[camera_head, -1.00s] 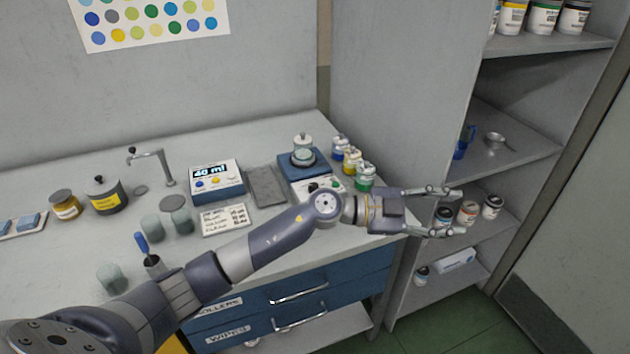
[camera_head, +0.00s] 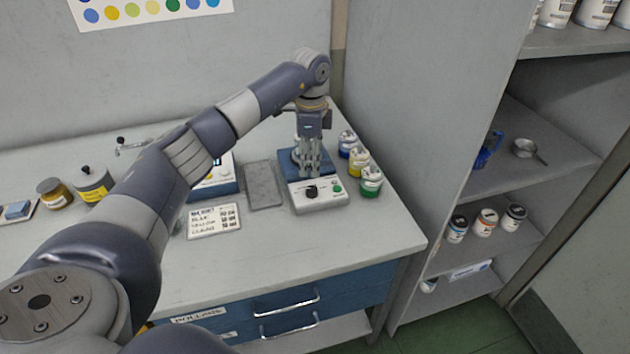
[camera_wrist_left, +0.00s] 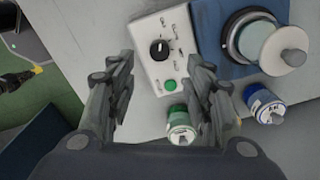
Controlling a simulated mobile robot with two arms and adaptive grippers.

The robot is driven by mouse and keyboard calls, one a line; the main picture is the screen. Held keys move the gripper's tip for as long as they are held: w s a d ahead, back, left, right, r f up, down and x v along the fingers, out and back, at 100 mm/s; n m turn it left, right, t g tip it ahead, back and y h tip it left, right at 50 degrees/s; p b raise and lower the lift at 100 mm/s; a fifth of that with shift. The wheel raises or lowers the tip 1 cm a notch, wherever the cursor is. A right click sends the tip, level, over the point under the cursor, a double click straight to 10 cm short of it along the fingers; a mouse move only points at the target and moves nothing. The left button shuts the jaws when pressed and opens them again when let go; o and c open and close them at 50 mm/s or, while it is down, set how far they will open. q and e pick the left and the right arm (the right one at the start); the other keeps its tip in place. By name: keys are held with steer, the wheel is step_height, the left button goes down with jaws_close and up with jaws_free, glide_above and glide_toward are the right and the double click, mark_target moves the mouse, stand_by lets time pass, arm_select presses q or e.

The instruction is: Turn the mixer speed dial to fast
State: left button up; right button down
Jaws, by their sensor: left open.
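The mixer (camera_head: 321,203) stands on the bench, a blue base with a white front panel. Its black speed dial (camera_head: 312,191) sits on that panel, left of a green button (camera_head: 337,189). In the left wrist view the dial (camera_wrist_left: 159,50) shows a white pointer mark with small labels around it, too small to read. My left gripper (camera_head: 307,170) points down above the mixer, behind the dial in the head view. In the left wrist view its fingers (camera_wrist_left: 160,108) are spread and empty, apart from the dial.
Green (camera_head: 371,182), yellow (camera_head: 358,162) and blue (camera_head: 347,144) jars stand close along the mixer's right side. A grey pad (camera_head: 264,186) and a label card (camera_head: 214,221) lie to its left. A lidded container (camera_wrist_left: 262,42) sits on the mixer's blue base. Bench space in front is clear.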

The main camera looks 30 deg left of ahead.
arm_select(q)
glide_above(312, 189)
step_height(312, 189, down, 5)
steer(key=shift+s+f+p, duration=0.1)
steer(key=shift+p, duration=0.3)
steer(key=shift+f, duration=1.95)
steer(key=shift+c, duration=0.8)
steer(key=c, duration=0.9)
arm_select(e)
steer(key=shift+s+d+r, duration=0.15)
steer(key=shift+s+r, duration=0.15)
steer(key=shift+s, duration=0.35)
steer(key=shift+s+d+r, duration=0.15)
steer(key=shift+s+r, duration=0.15)
steer(key=shift+s, duration=0.3)
